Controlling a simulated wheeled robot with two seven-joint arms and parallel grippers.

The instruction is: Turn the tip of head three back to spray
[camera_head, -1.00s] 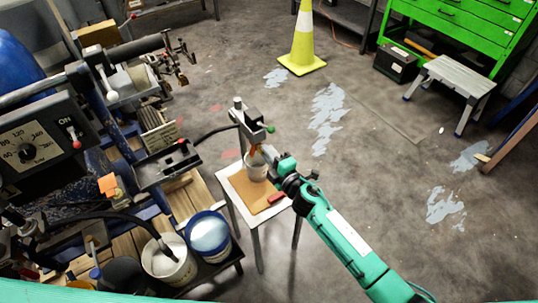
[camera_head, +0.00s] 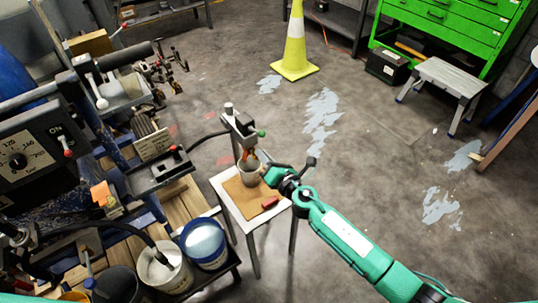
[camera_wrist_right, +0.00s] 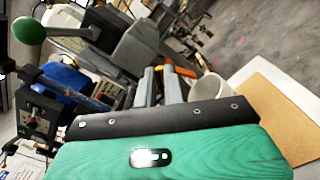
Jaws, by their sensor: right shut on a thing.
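The spray head (camera_head: 240,128) is a grey block on a post over a small white table, with a green-ended lever at its right. Its orange tip (camera_head: 249,155) hangs below, above a white cup (camera_head: 248,176). My right gripper (camera_head: 260,165) reaches in from the right at the tip. In the right wrist view, my right gripper (camera_wrist_right: 160,80) has its two grey fingers close together, with the orange tip (camera_wrist_right: 184,71) showing just beyond them. The fingers are shut on the tip, but the contact is partly hidden. My left gripper is not in view.
The striper machine with pails (camera_head: 205,243) fills the left. A yellow cone (camera_head: 295,55) stands behind. Open floor lies to the right.

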